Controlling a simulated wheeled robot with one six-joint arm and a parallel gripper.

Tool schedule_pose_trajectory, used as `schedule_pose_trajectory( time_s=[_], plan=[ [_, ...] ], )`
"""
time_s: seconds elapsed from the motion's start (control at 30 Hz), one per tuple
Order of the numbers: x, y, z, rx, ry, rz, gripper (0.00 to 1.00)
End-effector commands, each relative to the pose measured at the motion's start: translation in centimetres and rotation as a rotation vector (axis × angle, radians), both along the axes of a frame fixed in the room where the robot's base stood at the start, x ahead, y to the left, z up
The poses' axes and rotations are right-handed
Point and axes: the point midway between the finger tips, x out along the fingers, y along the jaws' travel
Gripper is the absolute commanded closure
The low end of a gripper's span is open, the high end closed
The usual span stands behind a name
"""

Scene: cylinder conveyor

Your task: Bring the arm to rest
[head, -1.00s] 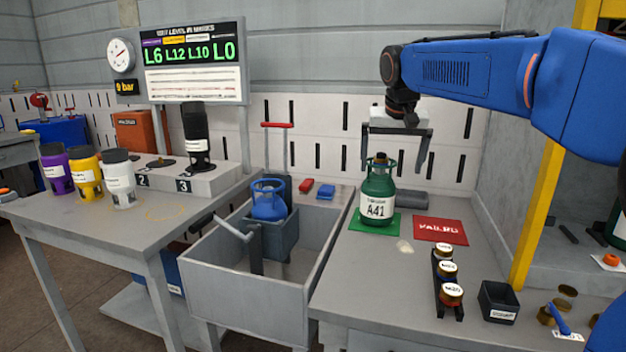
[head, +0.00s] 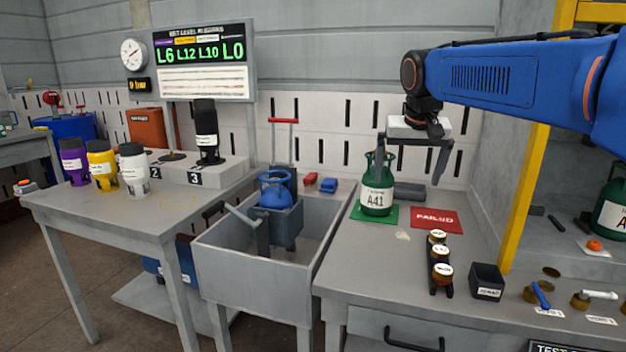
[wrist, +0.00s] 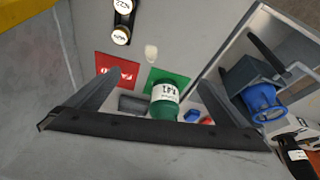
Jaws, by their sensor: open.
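My arm is blue and reaches in from the right in the head view. My gripper (head: 411,160) hangs above the right bench, fingers down, open and empty. It is just right of a green gas cylinder (head: 377,185) labelled A41. The cylinder stands upright on a green mat (head: 391,213). In the wrist view the open gripper (wrist: 150,90) spans the picture, with the cylinder (wrist: 164,98) seen between and beyond its fingers. The red mat (head: 437,222) marked FAILED is bare.
A grey sink (head: 220,252) holds a blue cylinder (head: 276,190) in a holder. Several small capped jars stand in a rack (head: 441,278) beside a black bin (head: 487,281). A yellow post (head: 523,190) rises on the right. Purple, yellow and white canisters stand on the left table (head: 110,225).

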Motion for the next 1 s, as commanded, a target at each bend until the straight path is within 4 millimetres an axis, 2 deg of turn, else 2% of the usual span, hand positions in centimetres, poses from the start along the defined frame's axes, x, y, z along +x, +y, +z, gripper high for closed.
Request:
schedule_pose_trajectory(
  time_s=[0.27,0.47,0.8,1.0],
  plan=[
    [-6.3,-1.9,-2.4,0.000,-0.001,0.026,0.00],
    [-13.1,-3.6,-6.1,0.001,-0.005,0.055,0.00],
    [-24.4,-5.5,-14.5,-0.001,-0.012,0.100,0.00],
    [-29.8,-6.0,-19.8,-0.001,-0.018,0.121,0.00]
  ],
)
